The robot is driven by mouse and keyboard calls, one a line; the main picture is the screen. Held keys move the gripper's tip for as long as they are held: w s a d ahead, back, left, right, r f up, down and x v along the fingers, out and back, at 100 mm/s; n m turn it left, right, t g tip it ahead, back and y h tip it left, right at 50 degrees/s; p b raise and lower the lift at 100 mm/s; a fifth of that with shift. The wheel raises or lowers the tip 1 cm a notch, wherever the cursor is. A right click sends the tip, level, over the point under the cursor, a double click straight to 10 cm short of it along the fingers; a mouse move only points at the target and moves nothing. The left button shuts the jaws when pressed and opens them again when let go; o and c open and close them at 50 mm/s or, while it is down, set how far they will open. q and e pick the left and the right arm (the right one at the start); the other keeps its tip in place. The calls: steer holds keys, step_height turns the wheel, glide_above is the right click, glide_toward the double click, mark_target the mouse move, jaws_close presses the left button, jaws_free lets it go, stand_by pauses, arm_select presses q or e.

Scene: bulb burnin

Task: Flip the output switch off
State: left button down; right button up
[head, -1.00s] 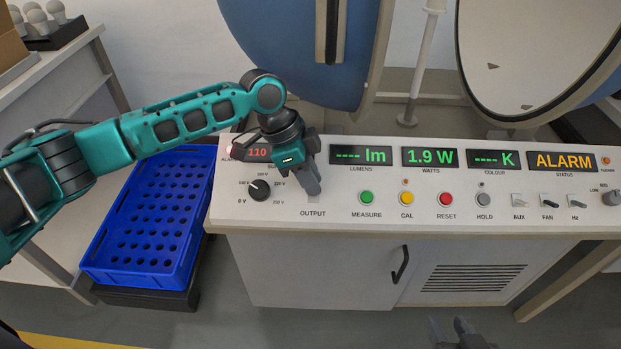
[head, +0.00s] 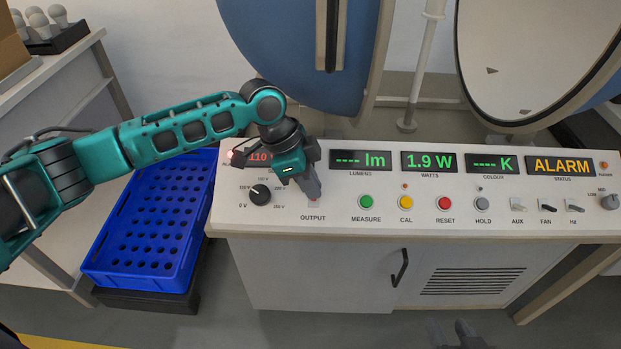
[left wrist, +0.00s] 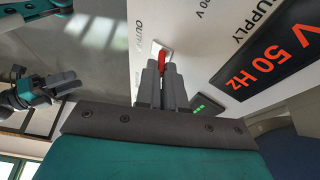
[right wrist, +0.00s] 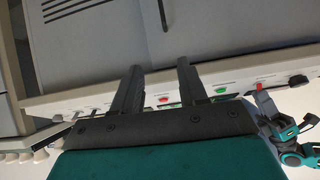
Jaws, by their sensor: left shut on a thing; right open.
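The output switch is a small toggle with a red lever (left wrist: 162,58) on a pale plate, above the OUTPUT label (head: 313,217) on the white sloping panel. In the head view my left gripper (head: 313,194) reaches down over it and hides most of it. In the left wrist view my left gripper (left wrist: 160,82) is shut on the lever, whose red end shows beyond the fingertips. The red lever also shows in the right wrist view (right wrist: 264,86), beside the left gripper. My right gripper (right wrist: 158,78) is open and empty, in front of the bench.
Displays read 1.9 W (head: 429,162) and ALARM (head: 562,166). A blue crate (head: 99,274) stands left of the bench. A large blue sphere shell (head: 270,50) stands behind.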

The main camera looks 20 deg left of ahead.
mark_target(321, 202)
arm_select(q)
steer(key=s+t+p, duration=0.1)
steer(key=p, duration=0.1)
steer(key=t+p, duration=0.2)
steer(key=p, duration=0.1)
steer(key=shift+s+d+r+m+y, duration=0.1)
steer(key=shift+s+d+m+y, duration=0.2)
steer(key=shift+s+m, duration=0.1)
steer(key=shift+s+t+p, duration=0.2)
steer(key=shift+t+p, duration=0.1)
steer(key=shift+t, duration=0.2)
steer(key=shift+s+d+f+t, duration=0.15)
steer(key=shift+f+t, duration=0.1)
steer(key=shift+t, duration=0.15)
steer(key=shift+s+f+t+y+p, duration=0.15)
steer(key=shift+t+y+p, duration=0.15)
steer(key=shift+t, duration=0.1)
steer(key=shift+s+d+f+m+t, duration=0.1)
steer(key=shift+s+f+m+t, duration=0.25)
steer(key=shift+t, duration=0.35)
steer(key=shift+s+d+f+m+t+y+b, duration=0.1)
steer(key=shift+f+m+t+y+b, duration=0.1)
steer(key=shift+t+b, duration=0.25)
steer(key=shift+s+f+m+t+y+b, duration=0.1)
steer(key=shift+f+t+b, duration=0.15)
steer(key=shift+t, duration=0.3)
steer(key=shift+s+f+t+b, duration=0.1)
steer(key=shift+s+t+b, duration=0.05)
steer(key=shift+t+b, duration=0.45)
